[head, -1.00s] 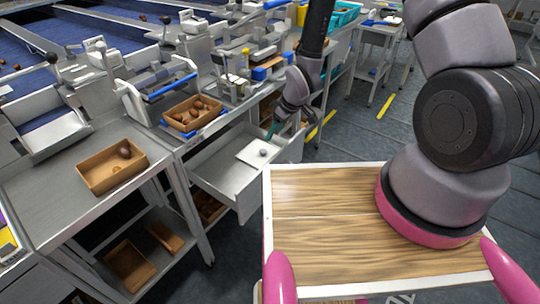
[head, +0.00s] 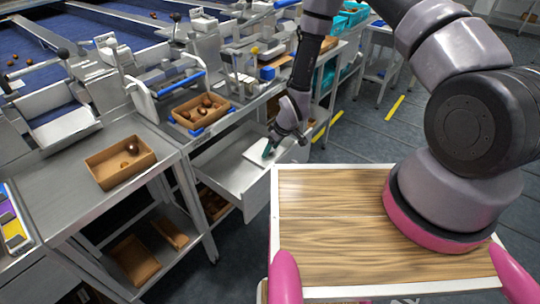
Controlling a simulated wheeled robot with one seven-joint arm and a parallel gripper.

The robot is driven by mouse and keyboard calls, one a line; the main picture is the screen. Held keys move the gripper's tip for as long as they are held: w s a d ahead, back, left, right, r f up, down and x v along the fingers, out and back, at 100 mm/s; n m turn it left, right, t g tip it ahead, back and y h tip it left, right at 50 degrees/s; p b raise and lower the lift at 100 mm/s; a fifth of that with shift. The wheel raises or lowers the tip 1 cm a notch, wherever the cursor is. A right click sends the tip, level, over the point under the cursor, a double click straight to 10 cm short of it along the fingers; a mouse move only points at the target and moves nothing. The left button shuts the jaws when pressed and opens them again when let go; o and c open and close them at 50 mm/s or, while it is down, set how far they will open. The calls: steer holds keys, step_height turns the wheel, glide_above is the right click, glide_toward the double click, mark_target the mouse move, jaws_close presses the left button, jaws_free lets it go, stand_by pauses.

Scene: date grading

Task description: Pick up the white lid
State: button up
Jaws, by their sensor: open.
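The white lid (head: 256,157) is a flat square plate lying in the open metal drawer (head: 225,183) at the picture's middle. The fingers cover the small knob of the lid. The gripper is open. I cannot tell whether the fingers touch the lid.
A cardboard box (head: 91,167) with dates stands on the left metal table. Another box with dates (head: 176,117) stands on the bench behind the drawer. A wood-topped surface (head: 330,235) lies in front, bare in its middle.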

jaws_close()
steer(key=shift+r, duration=0.15)
